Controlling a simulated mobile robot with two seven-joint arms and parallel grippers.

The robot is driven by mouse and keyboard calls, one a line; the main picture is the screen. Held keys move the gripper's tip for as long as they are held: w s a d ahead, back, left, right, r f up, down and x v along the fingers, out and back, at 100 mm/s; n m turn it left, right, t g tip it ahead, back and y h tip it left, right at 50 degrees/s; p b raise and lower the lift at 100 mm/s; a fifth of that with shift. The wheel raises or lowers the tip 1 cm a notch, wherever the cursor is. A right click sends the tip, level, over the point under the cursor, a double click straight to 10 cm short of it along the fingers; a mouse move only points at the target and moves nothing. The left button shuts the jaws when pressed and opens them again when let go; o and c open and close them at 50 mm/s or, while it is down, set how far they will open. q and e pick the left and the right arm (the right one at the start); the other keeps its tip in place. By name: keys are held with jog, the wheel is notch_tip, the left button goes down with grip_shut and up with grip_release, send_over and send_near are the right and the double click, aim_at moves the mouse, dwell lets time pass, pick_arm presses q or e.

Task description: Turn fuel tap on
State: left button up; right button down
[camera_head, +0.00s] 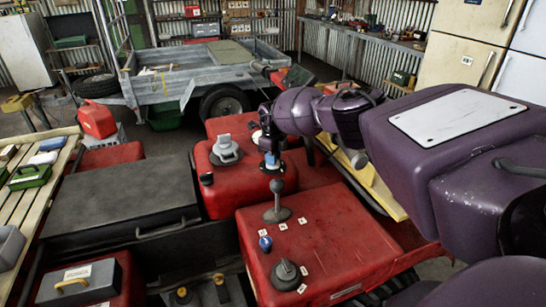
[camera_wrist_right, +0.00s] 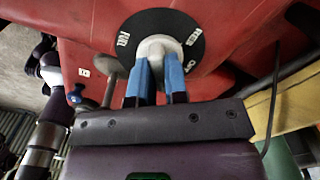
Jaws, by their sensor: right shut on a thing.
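My right gripper (camera_wrist_right: 160,80) is shut on the knob, with one blue finger on each side. In the head view my right gripper (camera_head: 271,162) is beyond the grey-knobbed lever, and I cannot make out the tap there. The knob's exact setting is hard to read. My left gripper is not in view.
A grey-knobbed lever (camera_head: 277,205), a blue knob (camera_head: 265,243) and a black knob (camera_head: 287,272) sit on the near red panel. A grey cap (camera_head: 225,149) is on the red body behind. A dark flat box (camera_head: 120,195) fills the left side.

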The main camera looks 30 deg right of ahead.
jog(key=shift+m, duration=0.9)
jog(key=c, duration=1.1)
grip_release()
jog(key=shift+c, duration=0.2)
jog(key=shift+r, duration=0.1)
notch_tip(320, 180, up, 11)
jog(key=shift+p, duration=0.35)
jog(key=shift+f, duration=0.25)
